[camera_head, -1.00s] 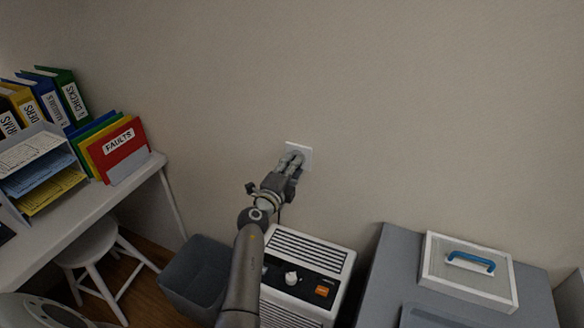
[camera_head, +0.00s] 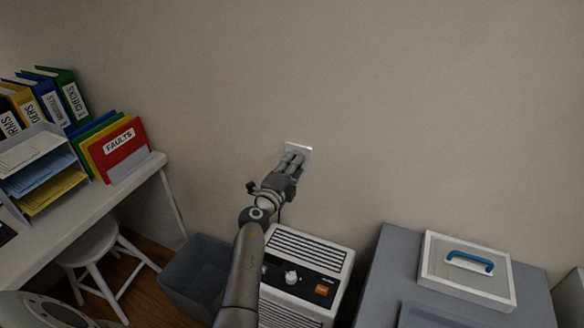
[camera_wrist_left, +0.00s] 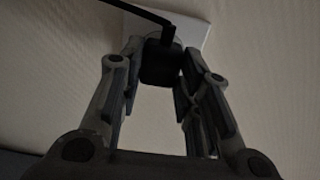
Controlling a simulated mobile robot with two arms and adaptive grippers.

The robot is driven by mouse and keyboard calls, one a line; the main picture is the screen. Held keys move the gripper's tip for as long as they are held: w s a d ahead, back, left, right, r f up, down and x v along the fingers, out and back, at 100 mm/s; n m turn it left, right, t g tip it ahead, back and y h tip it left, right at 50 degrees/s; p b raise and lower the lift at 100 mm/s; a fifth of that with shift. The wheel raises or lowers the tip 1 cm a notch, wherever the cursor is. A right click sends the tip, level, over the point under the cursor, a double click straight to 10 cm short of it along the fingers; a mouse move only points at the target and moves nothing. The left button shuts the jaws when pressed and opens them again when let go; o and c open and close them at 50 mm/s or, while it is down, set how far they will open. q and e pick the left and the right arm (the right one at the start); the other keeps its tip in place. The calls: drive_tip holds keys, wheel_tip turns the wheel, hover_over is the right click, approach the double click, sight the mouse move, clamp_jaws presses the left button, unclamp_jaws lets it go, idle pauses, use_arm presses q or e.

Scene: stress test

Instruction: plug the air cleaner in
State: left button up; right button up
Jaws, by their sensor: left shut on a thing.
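The white air cleaner (camera_head: 310,258) stands below the wall outlet, with a dark control panel, a knob and an orange label. The white wall outlet (camera_head: 299,150) is behind my left gripper's fingers. My left gripper (camera_head: 292,160) reaches up to the outlet plate. In the left wrist view, my left gripper (camera_wrist_left: 160,75) is shut on a black plug (camera_wrist_left: 161,62), with a cord (camera_wrist_left: 135,10) leading off to the upper left. The plug is right in front of the white outlet plate (camera_wrist_left: 195,30). Its prongs are hidden, so I cannot tell whether it is seated.
A grey bin (camera_head: 197,272) stands left of the air cleaner. A white desk (camera_head: 105,208) with folders and a paper tray is at the left, a stool (camera_head: 92,250) under it. The wall around the outlet is bare.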

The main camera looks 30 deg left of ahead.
use_arm(q)
drive_tip(key=shift+w, duration=0.3)
drive_tip(key=o, duration=1)
drive_tip(key=shift+o, duration=0.2)
drive_tip(key=shift+s, duration=0.1)
drive_tip(key=s, duration=0.7)
drive_tip(key=shift+s+d, duration=0.15)
drive_tip(key=shift+d, duration=0.05)
drive_tip(key=shift+r, duration=0.1)
